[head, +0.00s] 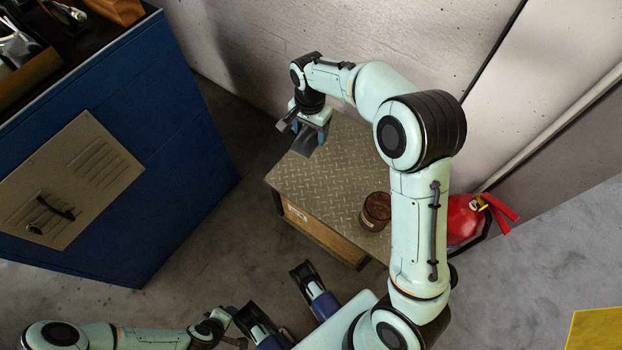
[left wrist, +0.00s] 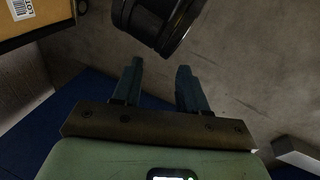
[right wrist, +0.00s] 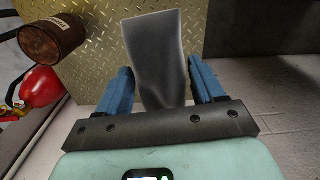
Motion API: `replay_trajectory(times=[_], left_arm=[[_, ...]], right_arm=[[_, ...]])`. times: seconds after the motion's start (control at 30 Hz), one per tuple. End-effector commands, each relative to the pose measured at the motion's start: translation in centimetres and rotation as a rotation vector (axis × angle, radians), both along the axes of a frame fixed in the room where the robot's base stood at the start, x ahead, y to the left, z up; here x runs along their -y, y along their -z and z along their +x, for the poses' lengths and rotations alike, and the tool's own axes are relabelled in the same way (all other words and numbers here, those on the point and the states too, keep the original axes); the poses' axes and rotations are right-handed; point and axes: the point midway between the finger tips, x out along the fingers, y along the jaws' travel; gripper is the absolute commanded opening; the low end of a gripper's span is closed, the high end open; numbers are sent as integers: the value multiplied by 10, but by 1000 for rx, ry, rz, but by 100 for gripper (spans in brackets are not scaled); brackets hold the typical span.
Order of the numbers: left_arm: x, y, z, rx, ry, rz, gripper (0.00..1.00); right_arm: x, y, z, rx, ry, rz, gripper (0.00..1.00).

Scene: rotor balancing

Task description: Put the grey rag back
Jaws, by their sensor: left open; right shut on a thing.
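The grey rag (head: 318,163) hangs as a dark flat piece from my right gripper (head: 309,127), over the far left part of the stand's metal top in the head view. In the right wrist view the rag (right wrist: 155,55) extends from between the two blue fingers, its far end flaring out over the tread plate. I cannot tell whether it touches the plate. My left gripper (left wrist: 160,70) is open and empty in the left wrist view, with its fingers apart above the grey floor. In the head view it is low at the left and hard to make out.
The stand (head: 335,190) has a tread-plate top and a brown side. A rusty brown tin (head: 376,212) stands near its right corner. A red fire extinguisher (head: 463,219) is beyond. A blue cabinet (head: 165,150) with tools on top stands at left; floor lies between.

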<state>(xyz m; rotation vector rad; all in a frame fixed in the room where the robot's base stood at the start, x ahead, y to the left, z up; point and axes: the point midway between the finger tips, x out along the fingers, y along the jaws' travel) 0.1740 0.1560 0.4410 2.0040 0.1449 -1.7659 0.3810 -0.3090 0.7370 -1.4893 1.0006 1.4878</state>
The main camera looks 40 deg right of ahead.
Motion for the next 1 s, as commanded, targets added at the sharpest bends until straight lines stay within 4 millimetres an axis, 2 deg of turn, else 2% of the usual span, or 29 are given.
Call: replay_trajectory(times=[0.03, 0.27, 0.47, 0.57, 0.7, 0.8, 1.0], left_arm=[[-1, 13, 3, 6, -3, 3, 43], [-6, 26, 14, 32, -13, 16, 43], [-17, 41, 34, 86, -36, 43, 43], [-22, 52, 37, 86, -44, 53, 43], [-25, 69, 18, 24, -46, 52, 43], [-26, 76, 9, -7, -46, 50, 43], [-27, 81, 1, -31, -46, 49, 43]], right_arm=[[5, 11, 1, 0, 36, 0, 43], [13, 28, 1, -1, 108, 0, 43], [13, 78, 0, -5, 108, 0, 43], [12, 105, 1, -3, 107, 1, 43], [13, 137, 1, -2, 107, 0, 43], [13, 152, 1, -1, 106, 0, 43], [12, 163, 1, 0, 106, 0, 43]])
